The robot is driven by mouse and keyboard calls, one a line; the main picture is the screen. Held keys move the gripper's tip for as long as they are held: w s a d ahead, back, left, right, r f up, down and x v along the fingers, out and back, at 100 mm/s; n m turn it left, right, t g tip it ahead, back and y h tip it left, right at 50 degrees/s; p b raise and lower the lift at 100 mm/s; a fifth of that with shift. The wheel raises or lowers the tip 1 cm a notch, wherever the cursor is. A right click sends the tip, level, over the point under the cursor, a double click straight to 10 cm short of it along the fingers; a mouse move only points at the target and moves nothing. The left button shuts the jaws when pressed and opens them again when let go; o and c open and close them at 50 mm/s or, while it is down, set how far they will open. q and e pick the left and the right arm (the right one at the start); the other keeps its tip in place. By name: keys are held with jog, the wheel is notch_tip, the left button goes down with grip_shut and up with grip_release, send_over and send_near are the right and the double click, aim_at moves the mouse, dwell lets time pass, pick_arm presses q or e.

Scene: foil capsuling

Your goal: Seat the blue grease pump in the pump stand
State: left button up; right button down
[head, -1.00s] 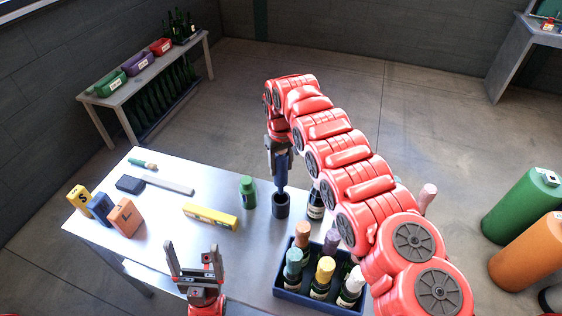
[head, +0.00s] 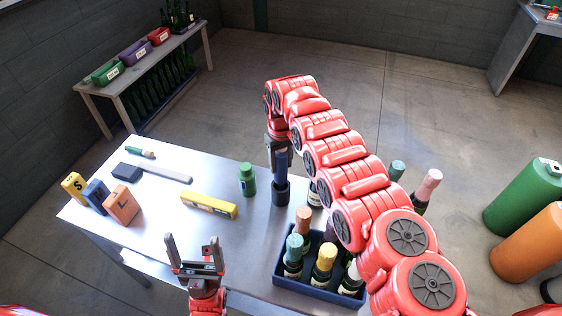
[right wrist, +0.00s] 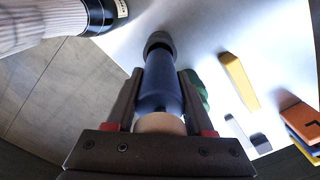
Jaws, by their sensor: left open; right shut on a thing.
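The blue grease pump (head: 282,167) is upright, with its lower end inside the dark cylindrical pump stand (head: 281,193) on the table. My right gripper (head: 280,160) is shut on the pump from above. In the right wrist view the pump (right wrist: 160,82) lies between the two fingers (right wrist: 160,95), its far end meeting the stand (right wrist: 158,42). How deep it sits inside the stand is hidden by the stand's wall. My left gripper (head: 195,256) is open and empty, above the table's front edge.
A green bottle (head: 247,180) stands just left of the stand. A yellow box (head: 208,206) lies further left. A blue crate (head: 318,291) of foil-topped bottles is in front to the right. Lettered blocks (head: 122,203) stand at the left edge.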

aim_at(281, 174)
jog(key=shift+f+b, duration=2.1)
jog(key=shift+f, duration=0.65)
jog(key=shift+c, duration=1)
grip_release()
notch_tip(281, 174, up, 11)
jog(key=shift+a+r+b, duration=0.15)
jog(key=shift+b, duration=0.9)
jog(key=r+p, duration=0.4)
jog(key=r, duration=0.1)
jog(key=shift+d, duration=0.2)
jog(key=shift+r+p, duration=0.55)
jog(key=shift+r, duration=0.05)
jog(key=shift+a, duration=0.1)
